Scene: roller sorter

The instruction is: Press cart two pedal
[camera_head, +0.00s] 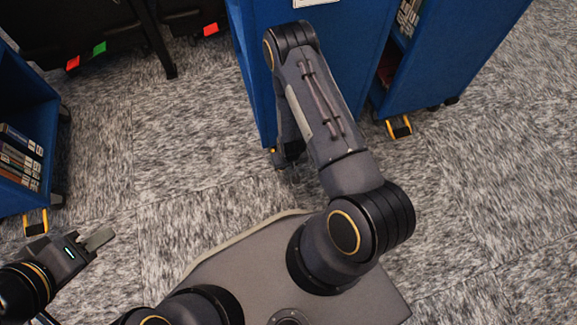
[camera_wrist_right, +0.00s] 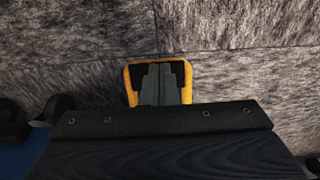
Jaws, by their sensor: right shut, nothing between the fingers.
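A pedal with a yellow rim and black pad (camera_wrist_right: 132,82) lies just beyond my right gripper (camera_wrist_right: 160,70) in the right wrist view. The gripper's grey fingers are shut and empty, and overlap the pad in the picture; whether they touch it I cannot tell. In the head view my right arm reaches to the middle blue cart (camera_head: 345,40), and its gripper is hidden. Yellow-edged pedals show at the right cart (camera_head: 398,127) and the left cart (camera_head: 36,222). No cart number is readable. My left gripper (camera_head: 100,238) is over the floor at the lower left, its opening unclear.
The left cart (camera_head: 30,110) holds several books or cases. A dark table or frame (camera_head: 90,25) with red and green tags stands at the upper left. A caster (camera_wrist_right: 55,105) is left of the pedal in the wrist view. Carpet is clear at the right.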

